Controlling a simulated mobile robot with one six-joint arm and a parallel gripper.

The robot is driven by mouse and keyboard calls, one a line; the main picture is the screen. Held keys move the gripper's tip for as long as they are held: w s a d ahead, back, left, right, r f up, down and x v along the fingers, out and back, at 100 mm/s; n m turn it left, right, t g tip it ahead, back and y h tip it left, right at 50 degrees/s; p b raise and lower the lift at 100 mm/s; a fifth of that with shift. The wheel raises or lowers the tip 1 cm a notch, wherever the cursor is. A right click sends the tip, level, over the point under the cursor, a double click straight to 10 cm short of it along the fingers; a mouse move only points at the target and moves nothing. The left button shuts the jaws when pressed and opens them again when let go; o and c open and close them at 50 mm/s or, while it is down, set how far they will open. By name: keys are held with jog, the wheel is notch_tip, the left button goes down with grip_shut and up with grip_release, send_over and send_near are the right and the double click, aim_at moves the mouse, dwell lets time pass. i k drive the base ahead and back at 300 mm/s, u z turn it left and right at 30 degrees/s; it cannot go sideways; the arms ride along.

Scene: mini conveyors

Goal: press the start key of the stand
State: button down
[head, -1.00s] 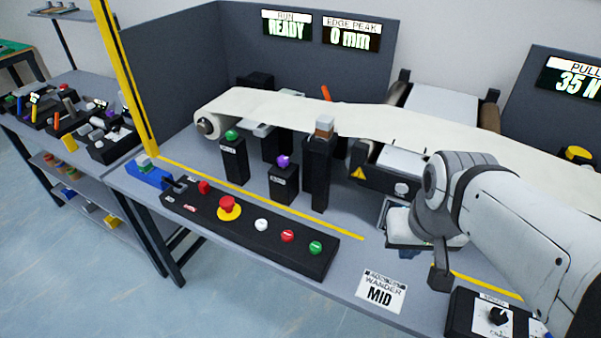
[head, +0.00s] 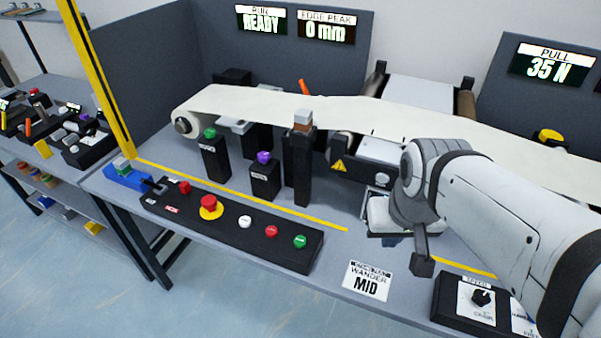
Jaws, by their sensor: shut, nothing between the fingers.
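The stand's black control box (head: 205,226) lies along the front of the bench in the head view. A green key (head: 300,241) with a small white marking sits at its right end; the lettering is too small to read. To its left are a red key (head: 271,231), a white key (head: 245,221) and a large red mushroom button (head: 209,203) on a yellow disc. My gripper (head: 422,265) is shut and empty, pointing down. In the picture it is to the right of the green key, clearly apart from it, beyond the white card.
A white card reading "WANDER MID" (head: 366,282) stands between the box and my gripper. A speed knob box (head: 465,300) is at the lower right. Posts with green and purple (head: 264,158) knobs stand behind the control box. The run display (head: 261,20) reads READY.

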aim_at(299, 242)
jog(key=u, duration=0.75)
jog(key=k, duration=1.05)
jog(key=z, duration=0.7)
jog(key=i, duration=0.95)
jog(key=z, duration=0.05)
